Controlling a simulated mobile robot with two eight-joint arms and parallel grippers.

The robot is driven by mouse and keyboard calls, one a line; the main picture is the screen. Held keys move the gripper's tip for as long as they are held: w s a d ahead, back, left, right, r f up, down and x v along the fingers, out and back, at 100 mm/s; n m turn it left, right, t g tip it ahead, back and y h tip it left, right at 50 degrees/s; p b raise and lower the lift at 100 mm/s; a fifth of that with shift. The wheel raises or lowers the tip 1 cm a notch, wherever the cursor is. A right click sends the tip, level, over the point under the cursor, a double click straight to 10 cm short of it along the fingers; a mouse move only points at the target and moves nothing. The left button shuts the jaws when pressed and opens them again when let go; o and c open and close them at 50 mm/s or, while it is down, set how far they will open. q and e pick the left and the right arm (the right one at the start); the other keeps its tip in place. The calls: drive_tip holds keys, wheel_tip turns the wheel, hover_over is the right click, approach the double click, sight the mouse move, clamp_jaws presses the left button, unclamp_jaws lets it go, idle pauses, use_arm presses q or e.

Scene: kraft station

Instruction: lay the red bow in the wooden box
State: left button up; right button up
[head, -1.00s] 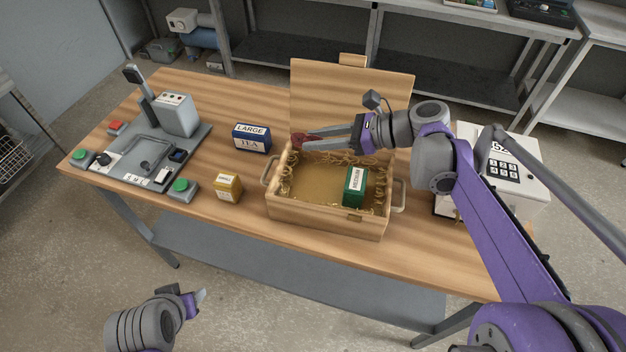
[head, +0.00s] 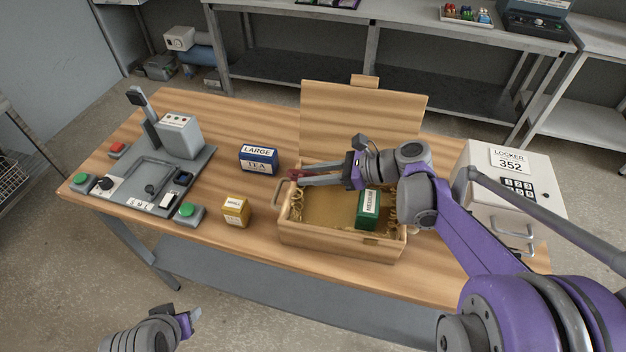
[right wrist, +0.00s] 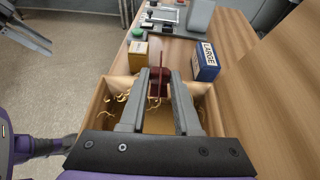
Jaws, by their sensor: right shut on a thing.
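The red bow (head: 295,174) is held between the fingertips of my right gripper (head: 303,178), at the left end of the open wooden box (head: 340,244). In the right wrist view the dark red bow (right wrist: 158,84) stands between the two fingers, near the box's end wall (right wrist: 110,92). Its height above the rim is hard to judge. The box holds straw-like filling and a green MEDIUM tin (head: 368,209) at its right. My left gripper (head: 193,316) is low at the front left, away from the table; its finger gap is not clear.
A blue LARGE TEA tin (head: 258,158) and a yellow tin (head: 236,211) stand left of the box. A grey machine with buttons (head: 160,165) is at the table's left. The box lid (head: 360,118) is raised behind. A white locker (head: 508,185) stands at right.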

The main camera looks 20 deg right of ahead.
drive_tip(key=shift+f, duration=0.9)
drive_tip(key=shift+f+b, duration=0.5)
drive_tip(key=shift+f, duration=0.1)
drive_tip(key=o, duration=0.9)
drive_tip(key=shift+r, duration=0.1)
